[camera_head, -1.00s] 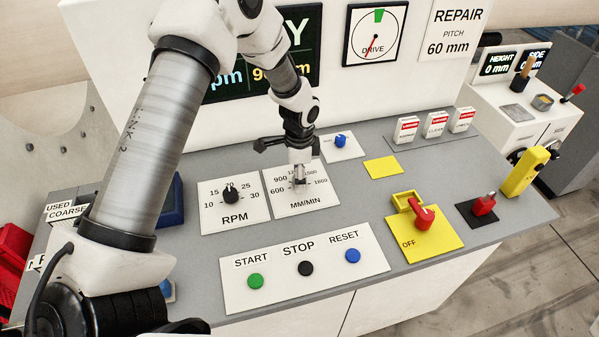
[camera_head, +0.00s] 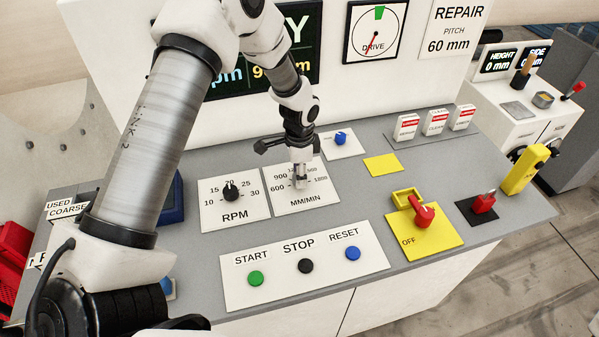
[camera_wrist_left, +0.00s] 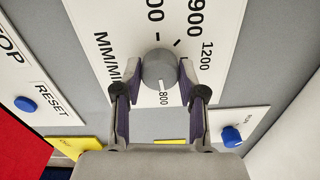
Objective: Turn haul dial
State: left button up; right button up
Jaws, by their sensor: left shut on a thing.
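The haul dial is a grey round knob (camera_wrist_left: 159,69) on a white MM/MIN plate (camera_head: 325,200) with a printed scale of numbers. In the left wrist view the knob sits between the two fingertips of my left gripper (camera_wrist_left: 160,82), which is shut on it. A light pointer mark on the knob shows near the 1800 end of the scale. In the head view my left gripper (camera_head: 300,178) reaches down over the plate and hides most of the knob. My right gripper is not in view.
Left of the plate is an RPM dial (camera_head: 231,191). In front are green START (camera_head: 256,279), black STOP (camera_head: 306,266) and blue RESET (camera_head: 352,254) buttons. A small blue knob (camera_head: 340,138) stands behind. A red switch (camera_head: 424,216) on a yellow plate is to the right.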

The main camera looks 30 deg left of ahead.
pick_arm(q)
jog(key=n, duration=0.3)
jog(key=shift+n+p, duration=0.3)
jog(key=shift+n, duration=2)
jog(key=o, duration=1.1)
jog(key=shift+o, duration=0.2)
notch_tip(320, 180, up, 12)
